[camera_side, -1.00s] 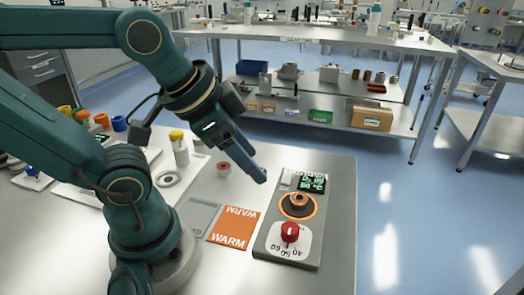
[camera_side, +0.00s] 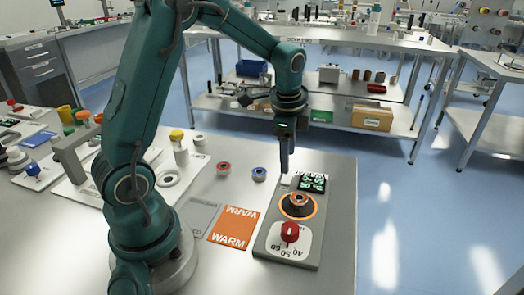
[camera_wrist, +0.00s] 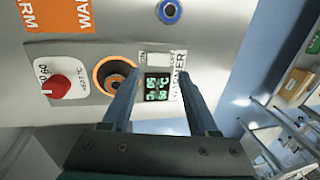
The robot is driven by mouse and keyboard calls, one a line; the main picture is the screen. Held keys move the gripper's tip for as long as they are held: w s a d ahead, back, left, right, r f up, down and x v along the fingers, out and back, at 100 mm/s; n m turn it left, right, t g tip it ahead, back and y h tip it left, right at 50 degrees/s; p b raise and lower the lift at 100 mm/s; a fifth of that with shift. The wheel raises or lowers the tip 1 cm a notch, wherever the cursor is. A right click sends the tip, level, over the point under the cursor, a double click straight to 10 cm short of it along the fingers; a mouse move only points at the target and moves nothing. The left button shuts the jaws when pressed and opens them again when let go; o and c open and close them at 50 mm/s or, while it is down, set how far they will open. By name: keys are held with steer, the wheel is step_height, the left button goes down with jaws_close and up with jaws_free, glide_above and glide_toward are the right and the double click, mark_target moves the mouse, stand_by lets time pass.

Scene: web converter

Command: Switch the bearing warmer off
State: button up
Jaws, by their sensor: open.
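The bearing warmer (camera_side: 262,246) is a grey slab at the table's right side. It carries a red knob (camera_side: 290,232) on a white dial, an orange-ringed heater (camera_side: 284,208) with a dark bearing (camera_side: 298,198) on it, and a lit green display (camera_side: 313,184). In the wrist view, a small pale rectangular plate (camera_wrist: 157,59) beside the display (camera_wrist: 157,88) looks like the switch; its position is unclear. My gripper (camera_side: 285,172) points down over the display end. In the wrist view its fingers (camera_wrist: 159,78) are apart and empty, the left one partly covering the heater.
An orange WARM card (camera_side: 232,229) and a grey card (camera_side: 200,216) lie left of the warmer. A white tray with posts stands further left. The table's right edge is close to the warmer.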

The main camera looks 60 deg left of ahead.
mark_target(286, 176)
steer(key=shift+w+a+f, duration=0.1)
steer(key=shift+a+f, duration=0.1)
steer(key=shift+f, duration=1.15)
steer(key=shift+w+a+f, duration=0.1)
steer(key=shift+a+f, duration=0.1)
steer(key=shift+f, duration=1.15)
jaws_close()
steer(key=shift+w+a+g+h, duration=0.2)
steer(key=shift+g+h, duration=0.1)
steer(key=shift+g, duration=0.2)
steer(key=shift+w+a+g+h, duration=0.2)
steer(key=shift+g+h, duration=0.8)
steer(key=shift+h, duration=0.1)
jaws_free()
steer(key=shift+r, duration=0.1)
